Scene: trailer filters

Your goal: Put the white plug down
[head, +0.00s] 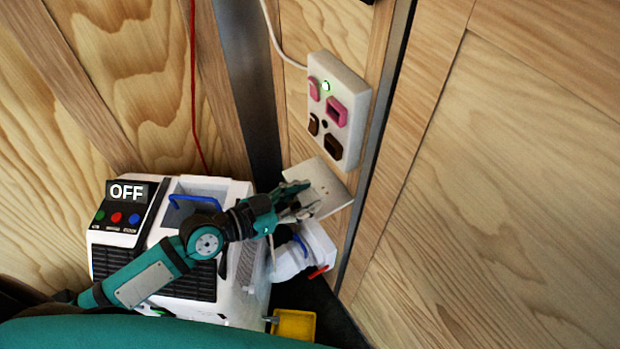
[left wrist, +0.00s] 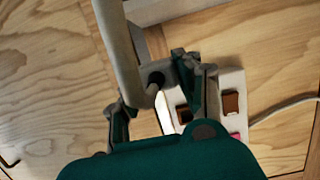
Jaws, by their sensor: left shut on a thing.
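My left gripper (head: 300,203) reaches in from the left in the head view, just in front of a tilted white plate (head: 325,187) low on the wooden wall. In the left wrist view its fingers (left wrist: 158,100) are shut on a pale, whitish-grey piece (left wrist: 128,60) with a dark round end, which I take to be the white plug. In the head view the fingers largely hide the plug, and I cannot tell whether it touches the plate. My right gripper is not in view.
A white socket box (head: 353,98) with pink and brown parts and a green light is on the wall above. A white machine (head: 225,296) with an OFF display stands beneath my arm. A red cord (head: 193,80) hangs at the left.

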